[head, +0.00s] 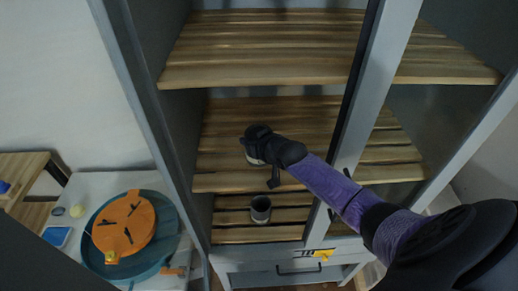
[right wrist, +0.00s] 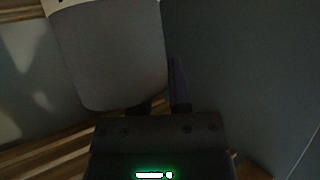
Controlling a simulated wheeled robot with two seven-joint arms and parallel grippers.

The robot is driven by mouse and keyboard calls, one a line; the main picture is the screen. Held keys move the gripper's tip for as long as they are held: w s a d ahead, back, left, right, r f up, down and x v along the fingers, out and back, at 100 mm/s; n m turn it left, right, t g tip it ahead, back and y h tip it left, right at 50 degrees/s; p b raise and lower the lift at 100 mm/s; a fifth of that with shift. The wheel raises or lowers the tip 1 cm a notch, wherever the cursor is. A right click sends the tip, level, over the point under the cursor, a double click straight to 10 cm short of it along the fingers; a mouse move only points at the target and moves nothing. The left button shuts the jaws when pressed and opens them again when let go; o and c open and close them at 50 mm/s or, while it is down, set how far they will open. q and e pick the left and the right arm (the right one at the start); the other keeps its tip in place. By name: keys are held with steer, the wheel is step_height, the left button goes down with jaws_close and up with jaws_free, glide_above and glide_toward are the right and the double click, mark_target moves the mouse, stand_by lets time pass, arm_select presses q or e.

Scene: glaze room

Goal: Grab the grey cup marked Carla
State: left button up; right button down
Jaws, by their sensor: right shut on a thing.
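My right gripper (head: 257,148) reaches into the open cabinet, just over the middle shelf. It is shut on a grey cup (right wrist: 108,60), which fills the upper left of the right wrist view. One purple finger (right wrist: 178,86) shows beside the cup; the other is hidden. A white patch with a dark mark shows at the cup's top edge, but I cannot read a name. In the head view the gripper hides most of this cup. A second dark grey cup (head: 261,208) stands upright on the lower shelf; no name is readable on it. My left gripper is out of view.
The slatted middle shelf (head: 225,130) and upper shelf (head: 270,45) are otherwise bare where visible. A grey cabinet post (head: 352,130) stands close to my right arm. At left, a white table (head: 95,185) holds an orange disc (head: 130,222) on a teal basin (head: 163,250).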

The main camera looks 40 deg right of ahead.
steer(key=shift+s+f, duration=0.15)
steer(key=shift+f, duration=0.2)
